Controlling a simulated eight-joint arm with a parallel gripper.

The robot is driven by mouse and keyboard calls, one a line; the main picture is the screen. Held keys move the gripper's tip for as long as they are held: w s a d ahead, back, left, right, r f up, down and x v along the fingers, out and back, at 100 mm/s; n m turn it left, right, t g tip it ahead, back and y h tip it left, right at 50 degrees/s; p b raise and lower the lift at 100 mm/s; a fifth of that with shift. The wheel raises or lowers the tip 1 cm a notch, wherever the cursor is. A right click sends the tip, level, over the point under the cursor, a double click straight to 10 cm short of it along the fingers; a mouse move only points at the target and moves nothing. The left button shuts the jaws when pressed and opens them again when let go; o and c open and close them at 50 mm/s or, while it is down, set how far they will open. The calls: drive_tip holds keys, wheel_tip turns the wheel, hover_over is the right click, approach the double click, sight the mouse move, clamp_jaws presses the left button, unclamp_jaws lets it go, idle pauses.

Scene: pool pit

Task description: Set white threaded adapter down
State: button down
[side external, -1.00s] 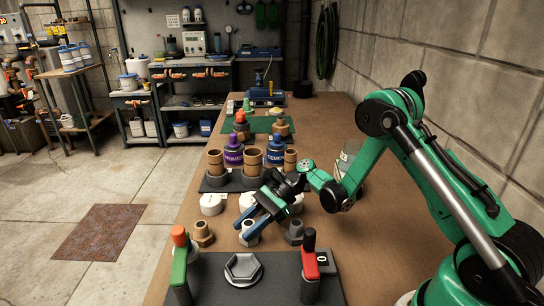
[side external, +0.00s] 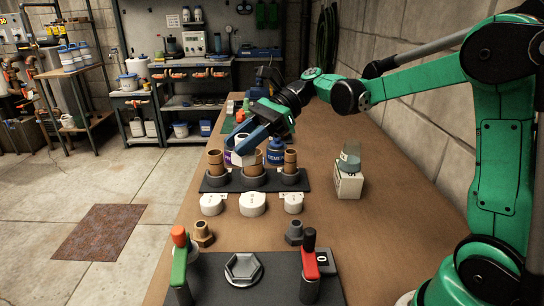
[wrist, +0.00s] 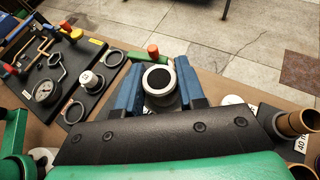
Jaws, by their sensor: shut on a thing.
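In the wrist view the white threaded adapter (wrist: 147,80) shows as a white ring with a dark bore. My gripper (side external: 241,145) is shut on it, and its blue fingers also show on either side in the wrist view (wrist: 158,90). The adapter's underside and the surface below it are largely hidden.
Copper pipes stand in grey sockets on a black mat (side external: 208,188), with white caps (side external: 253,204) in front. A brown adapter (side external: 203,235) and grey adapter (side external: 294,233) stand nearer, with bare bench between.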

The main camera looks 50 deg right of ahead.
drive_tip(key=shift+r, duration=0.4)
drive_tip(key=shift+w+a+r+m+t, duration=0.1)
drive_tip(key=shift+w+r+m+t, duration=0.15)
drive_tip(key=shift+m+t, duration=0.5)
drive_tip(key=w+d+r+m+t+h, duration=0.1)
drive_tip(key=d+r+m+t+h, duration=0.2)
drive_tip(key=r+m+t+h, duration=0.2)
drive_tip(key=m+t+h, duration=0.3)
drive_tip(key=m, duration=0.3)
drive_tip(key=shift+w+d+r+h, duration=0.25)
drive_tip(key=shift+r+h, duration=0.05)
drive_tip(key=shift+h, duration=0.1)
